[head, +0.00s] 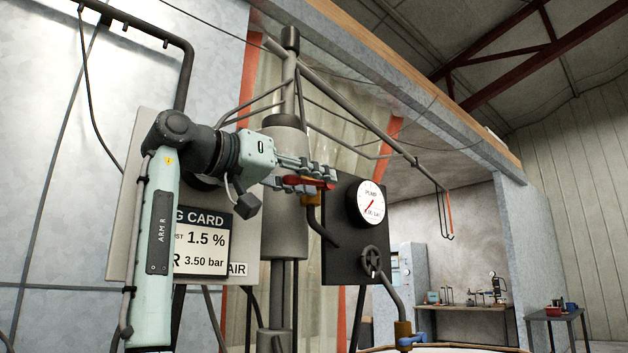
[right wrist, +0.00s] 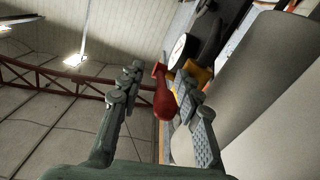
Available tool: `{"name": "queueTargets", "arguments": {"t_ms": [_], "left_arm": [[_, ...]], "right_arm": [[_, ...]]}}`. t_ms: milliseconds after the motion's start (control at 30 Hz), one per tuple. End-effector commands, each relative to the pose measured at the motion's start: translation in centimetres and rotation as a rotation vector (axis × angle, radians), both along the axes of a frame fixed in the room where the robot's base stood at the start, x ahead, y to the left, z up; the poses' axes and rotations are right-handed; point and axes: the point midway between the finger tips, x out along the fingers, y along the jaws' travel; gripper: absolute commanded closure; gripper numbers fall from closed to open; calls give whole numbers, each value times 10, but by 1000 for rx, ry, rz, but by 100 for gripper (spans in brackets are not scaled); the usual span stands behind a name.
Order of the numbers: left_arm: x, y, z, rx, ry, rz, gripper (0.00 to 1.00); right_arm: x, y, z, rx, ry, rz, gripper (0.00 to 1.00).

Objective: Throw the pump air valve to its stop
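The air valve has a red lever (head: 308,183) on a small brass body (head: 310,199), left of the black gauge panel. An "AIR" label (head: 237,269) is on the board to the left. My right gripper (head: 322,174) is at the red lever. In the right wrist view, the red lever (right wrist: 163,102) lies between the fingers of the right gripper (right wrist: 158,82). The fingers are apart, with a clear gap on the left; the lever is close to the right finger. Whether they touch is unclear. The brass body (right wrist: 200,74) is partly behind the right finger. My left gripper is out of view.
A grey column (head: 285,225) stands behind the gripper. A card (head: 201,240) is mounted beside my arm. A blue-handled valve (head: 411,341) is low down. Benches stand farther back.

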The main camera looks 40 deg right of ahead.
Motion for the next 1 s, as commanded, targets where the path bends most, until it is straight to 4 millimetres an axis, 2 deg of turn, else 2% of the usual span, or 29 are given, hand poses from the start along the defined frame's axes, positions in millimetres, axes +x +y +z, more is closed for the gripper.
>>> {"name": "queueTargets", "arguments": {"t_ms": [100,333,633,1000], "left_arm": [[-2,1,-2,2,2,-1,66],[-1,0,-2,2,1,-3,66],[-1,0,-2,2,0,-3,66],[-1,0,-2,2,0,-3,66]], "right_arm": [[0,-6,0,1,0,0,66],[0,-7,0,1,0,0,66],[0,-6,0,0,0,0,100],[1,-6,0,-1,0,1,100]]}}
